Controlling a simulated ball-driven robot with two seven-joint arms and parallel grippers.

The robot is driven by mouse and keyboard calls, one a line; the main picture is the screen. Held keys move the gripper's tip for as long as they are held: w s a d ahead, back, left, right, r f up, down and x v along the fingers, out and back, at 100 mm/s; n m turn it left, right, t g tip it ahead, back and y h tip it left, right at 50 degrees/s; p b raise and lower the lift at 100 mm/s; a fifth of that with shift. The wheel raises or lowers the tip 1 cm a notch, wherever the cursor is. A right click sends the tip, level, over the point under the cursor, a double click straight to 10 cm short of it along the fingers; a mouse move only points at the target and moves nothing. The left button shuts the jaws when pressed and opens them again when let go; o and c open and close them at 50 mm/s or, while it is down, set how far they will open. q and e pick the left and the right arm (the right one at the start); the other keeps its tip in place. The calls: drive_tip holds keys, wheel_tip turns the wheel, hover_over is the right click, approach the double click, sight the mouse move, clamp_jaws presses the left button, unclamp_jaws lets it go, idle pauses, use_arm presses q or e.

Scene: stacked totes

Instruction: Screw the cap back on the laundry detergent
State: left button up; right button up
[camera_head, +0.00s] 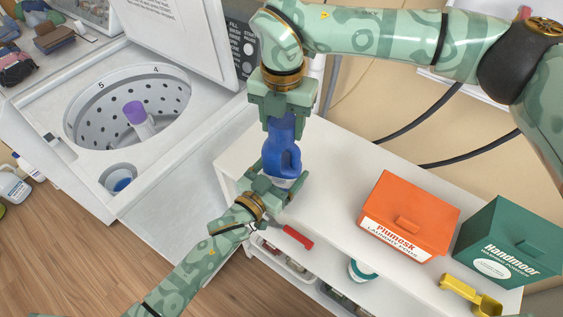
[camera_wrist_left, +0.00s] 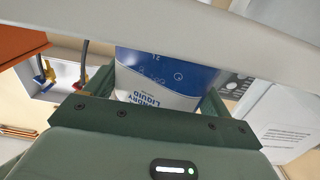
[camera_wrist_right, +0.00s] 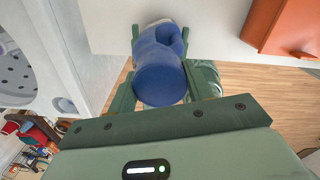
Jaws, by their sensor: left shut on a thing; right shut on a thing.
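The laundry detergent bottle (camera_head: 280,155) is blue with a handle and stands upright in the head view, at the left end of the white shelf unit. Its label, reading "Laundry Liquid", shows in the left wrist view (camera_wrist_left: 165,78). My left gripper (camera_head: 278,184) is shut around the bottle's lower part. My right gripper (camera_head: 283,108) points down from above and is shut on the blue cap (camera_wrist_right: 160,84) at the bottle's top. I cannot tell how tightly the cap sits on the neck.
An orange box (camera_head: 408,215) and a green box (camera_head: 510,243) stand on the white shelf unit (camera_head: 335,170) to the right. A yellow scoop (camera_head: 470,293) lies near its front edge. The open washer (camera_head: 70,140), with a purple-topped agitator, is at the left.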

drive_tip(key=m, duration=1.2)
drive_tip(key=shift+w, duration=0.1)
drive_tip(key=o, duration=1.2)
wheel_tip(320, 180, up, 12)
drive_tip(key=shift+f, duration=0.1)
